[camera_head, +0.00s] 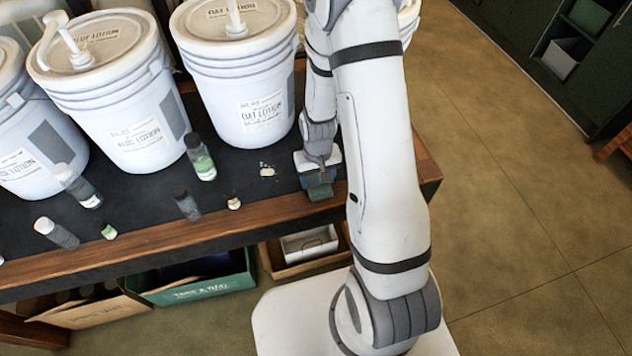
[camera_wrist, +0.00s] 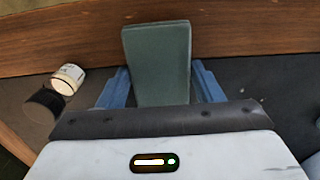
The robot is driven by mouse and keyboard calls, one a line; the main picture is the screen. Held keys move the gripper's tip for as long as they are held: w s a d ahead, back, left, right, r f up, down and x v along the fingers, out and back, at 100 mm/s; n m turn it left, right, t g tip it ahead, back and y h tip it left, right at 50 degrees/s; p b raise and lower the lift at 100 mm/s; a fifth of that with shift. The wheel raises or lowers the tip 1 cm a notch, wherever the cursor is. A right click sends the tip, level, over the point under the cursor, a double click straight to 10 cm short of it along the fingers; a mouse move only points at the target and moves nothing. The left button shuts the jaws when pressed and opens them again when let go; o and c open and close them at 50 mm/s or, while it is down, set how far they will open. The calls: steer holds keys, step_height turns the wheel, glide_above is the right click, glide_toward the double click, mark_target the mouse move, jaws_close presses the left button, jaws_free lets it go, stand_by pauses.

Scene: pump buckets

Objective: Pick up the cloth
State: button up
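The cloth is a folded grey-green block (camera_wrist: 158,60); in the head view it shows at the table's front edge (camera_head: 320,190), below my gripper (camera_head: 318,168). In the wrist view my gripper (camera_wrist: 161,80) has one blue finger on each side of the cloth. The cloth lies between the fingers and reaches past their tips. The fingers look very close to its sides, and I cannot tell whether they press on it. Part of the cloth is hidden by the gripper body.
Pump buckets (camera_head: 232,85) stand at the back of the dark table (camera_head: 160,205). Several small bottles, such as a green-labelled one (camera_head: 202,160), stand to the left. Boxes (camera_head: 195,285) sit below. The floor at right is clear.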

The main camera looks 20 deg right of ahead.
mark_target(318, 180)
steer(key=c, duration=0.5)
steer(key=shift+c, duration=0.2)
step_height(318, 180, up, 10)
stand_by(0.4)
